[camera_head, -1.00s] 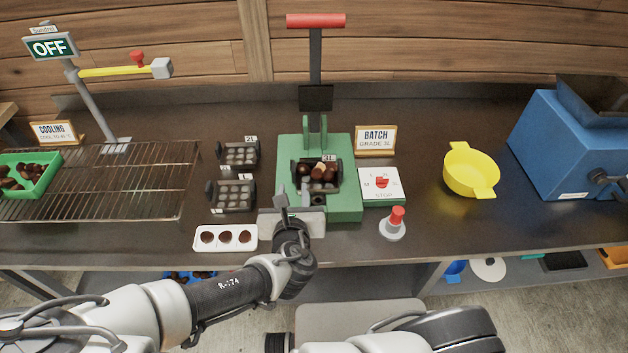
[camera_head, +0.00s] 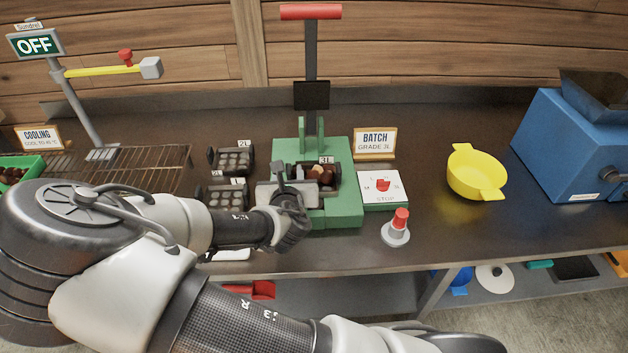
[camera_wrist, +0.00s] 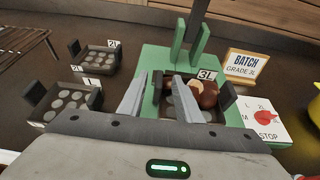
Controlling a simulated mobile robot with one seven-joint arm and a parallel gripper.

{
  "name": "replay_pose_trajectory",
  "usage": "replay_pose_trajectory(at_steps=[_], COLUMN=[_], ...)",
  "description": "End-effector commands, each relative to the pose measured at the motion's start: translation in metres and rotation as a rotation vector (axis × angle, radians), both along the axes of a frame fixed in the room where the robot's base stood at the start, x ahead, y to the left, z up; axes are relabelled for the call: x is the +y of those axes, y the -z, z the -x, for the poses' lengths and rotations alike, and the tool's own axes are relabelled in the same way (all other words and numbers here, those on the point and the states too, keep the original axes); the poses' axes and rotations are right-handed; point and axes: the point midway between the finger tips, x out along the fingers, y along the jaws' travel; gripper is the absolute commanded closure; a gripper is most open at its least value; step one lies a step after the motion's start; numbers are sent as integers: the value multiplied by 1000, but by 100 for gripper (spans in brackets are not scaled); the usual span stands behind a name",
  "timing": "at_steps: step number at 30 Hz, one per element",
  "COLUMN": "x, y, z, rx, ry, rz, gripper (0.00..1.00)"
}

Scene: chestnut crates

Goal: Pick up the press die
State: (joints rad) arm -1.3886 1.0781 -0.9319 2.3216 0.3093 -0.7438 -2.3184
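A dark die labelled 3L (camera_head: 334,176) sits on the green press (camera_head: 347,208) with brown chestnuts and one pale one in it. In the wrist view, the 3L die (camera_wrist: 222,103) has upright end plates. Two similar dies with round hollows stand left of the press: 2L (camera_head: 232,160) and L (camera_head: 228,197). My gripper (camera_head: 279,168) is at the press's front left, over the left part of the 3L die. In the wrist view my gripper (camera_wrist: 158,84) is open, its fingers either side of the die's left end plate. Contact cannot be told.
A STOP panel (camera_head: 384,188), a red-topped button (camera_head: 397,228) and a yellow bowl (camera_head: 476,174) lie to the right, before a blue machine (camera_head: 572,145). A wire rack (camera_head: 150,168) is at left. The press lever (camera_head: 311,60) rises behind the die.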

Motion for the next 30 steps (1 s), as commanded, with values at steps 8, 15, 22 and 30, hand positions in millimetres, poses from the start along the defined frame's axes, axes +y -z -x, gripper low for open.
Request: replay_pose_trajectory(at_steps=[8, 15, 22, 30], x=[1, 1, 1, 1], y=[13, 13, 13, 12], z=[-30, -30, -30, -31], rx=[0, 0, 0, -2], ry=[1, 1, 1, 0], rz=[-1, 0, 0, -1], gripper=[69, 72, 100, 100])
